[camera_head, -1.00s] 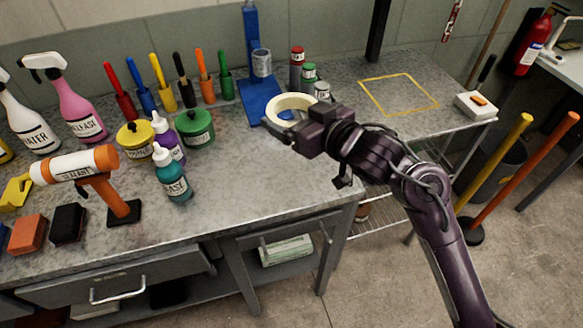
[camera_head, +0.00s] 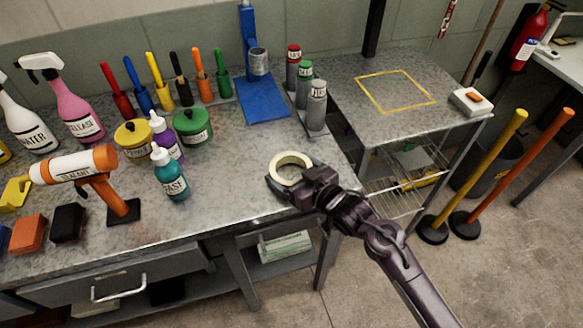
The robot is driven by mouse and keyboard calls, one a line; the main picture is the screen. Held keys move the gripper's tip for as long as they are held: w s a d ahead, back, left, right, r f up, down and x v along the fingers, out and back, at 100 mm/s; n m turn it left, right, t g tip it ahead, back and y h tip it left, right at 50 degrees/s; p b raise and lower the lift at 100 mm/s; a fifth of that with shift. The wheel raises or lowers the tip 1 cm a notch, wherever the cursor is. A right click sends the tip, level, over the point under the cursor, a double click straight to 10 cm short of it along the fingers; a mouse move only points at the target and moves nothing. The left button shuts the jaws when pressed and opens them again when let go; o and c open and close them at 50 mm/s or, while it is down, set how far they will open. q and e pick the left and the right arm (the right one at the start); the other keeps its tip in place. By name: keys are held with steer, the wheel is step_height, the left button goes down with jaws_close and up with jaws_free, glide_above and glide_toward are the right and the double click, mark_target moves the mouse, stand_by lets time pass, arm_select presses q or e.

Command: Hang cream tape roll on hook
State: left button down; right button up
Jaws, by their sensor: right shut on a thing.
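The cream tape roll (camera_head: 291,155) is held in my right gripper (camera_head: 288,186) near the front right edge of the grey workbench. Its ring faces up towards the camera and its centre hole shows. The gripper covers its near side. I cannot tell whether the roll touches the bench. A blue upright stand (camera_head: 247,30) with a flat blue base (camera_head: 263,100) is at the back of the bench, well behind the roll. A grey cylinder (camera_head: 259,62) sits at the post. I cannot make out a clear hook. My left gripper is not in view.
Grey, green and red-capped cans (camera_head: 317,107) stand right of the blue base. Green (camera_head: 193,127) and yellow jars, a teal bottle (camera_head: 171,176) and upright coloured tools stand to the left. The bench between the jars and the roll is clear. A lower table (camera_head: 350,92) is at right.

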steer(key=shift+f, duration=0.2)
steer(key=o, duration=0.9)
steer(key=shift+f+b, duration=0.2)
steer(key=shift+b, duration=0.5)
steer(key=v, duration=0.4)
steer(key=b+v, duration=0.1)
steer(key=v, duration=0.3)
steer(key=shift+w+d+f, duration=0.15)
steer(key=shift+f, duration=0.05)
